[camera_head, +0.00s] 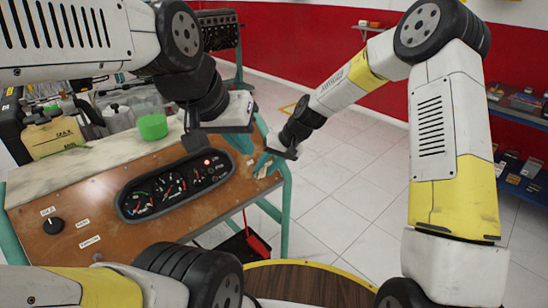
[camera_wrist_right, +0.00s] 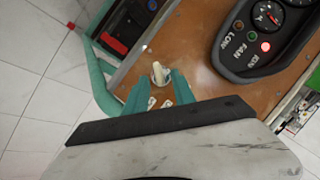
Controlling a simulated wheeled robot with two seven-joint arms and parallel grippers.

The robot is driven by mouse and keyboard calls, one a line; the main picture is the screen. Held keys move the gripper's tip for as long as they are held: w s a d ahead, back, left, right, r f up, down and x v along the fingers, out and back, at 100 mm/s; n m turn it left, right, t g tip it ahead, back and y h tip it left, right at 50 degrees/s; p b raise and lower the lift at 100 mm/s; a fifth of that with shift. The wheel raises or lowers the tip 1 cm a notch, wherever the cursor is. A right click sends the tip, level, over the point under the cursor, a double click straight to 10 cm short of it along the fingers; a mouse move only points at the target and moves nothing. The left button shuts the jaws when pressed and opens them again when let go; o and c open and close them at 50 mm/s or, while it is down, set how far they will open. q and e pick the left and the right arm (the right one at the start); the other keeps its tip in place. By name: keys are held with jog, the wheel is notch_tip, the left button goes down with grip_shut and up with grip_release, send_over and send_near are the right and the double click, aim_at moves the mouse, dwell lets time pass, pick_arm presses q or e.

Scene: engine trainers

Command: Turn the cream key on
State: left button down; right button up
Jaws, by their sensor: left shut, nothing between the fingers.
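The cream key (camera_wrist_right: 157,67) stands out of a round switch on the brown wooden panel (camera_wrist_right: 200,70) in the right wrist view. My right gripper (camera_wrist_right: 159,80) is open, with its teal fingers on either side of the key's base. I cannot tell whether they touch it. In the head view my right gripper (camera_head: 264,166) is low over the panel's right end, and I cannot make out the key there. My left gripper (camera_head: 241,142) is shut and empty, above the panel's back edge and close to the right gripper.
A black instrument cluster (camera_head: 147,205) with several gauges and a lit red lamp (camera_head: 207,161) sits on the panel. A black knob (camera_head: 53,225) is at the panel's left. Tiled floor (camera_head: 335,190) is clear at the right.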

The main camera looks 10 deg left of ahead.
jog(key=v, duration=0.7)
jog(key=shift+d+r, duration=0.1)
jog(key=shift+r, duration=0.05)
jog(key=s+d+r+t+h, duration=0.3)
jog(key=s+d+r, duration=0.6)
jog(key=d+r, duration=0.45)
jog(key=s+d+r+m+t+h, duration=0.1)
jog(key=s+d+r+m+t, duration=0.1)
jog(key=s+d, duration=1)
jog(key=s+r+m, duration=0.1)
jog(key=s+r, duration=0.1)
jog(key=s, duration=0.1)
jog(key=shift+s+t, duration=0.2)
jog(key=shift+t, duration=0.1)
